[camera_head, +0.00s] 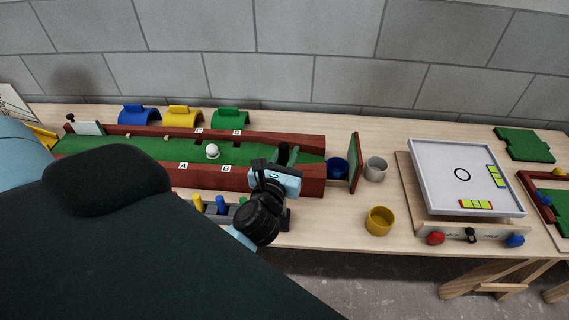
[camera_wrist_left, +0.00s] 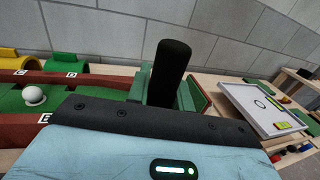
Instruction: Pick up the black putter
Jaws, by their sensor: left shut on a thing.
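The black putter (camera_head: 283,152) is in my left gripper (camera_head: 288,160), at the near side of the green mini-golf lane (camera_head: 155,151). In the left wrist view its thick black handle (camera_wrist_left: 171,72) stands up, slightly tilted, between the green fingers, which are shut on it. The putter's lower end is mostly hidden by my gripper and wrist, so I cannot tell whether it touches the rack. Yellow (camera_head: 197,203), blue (camera_head: 221,204) and green (camera_head: 240,202) handles stand in the rack to the left. My right gripper is not in view.
A white ball (camera_head: 212,151) lies on the lane between red-brown rails. Blue (camera_head: 338,168), grey (camera_head: 376,168) and yellow (camera_head: 380,220) cups stand to the right. A white tray game (camera_head: 450,155) lies farther right. Coloured arches (camera_head: 183,117) line the back.

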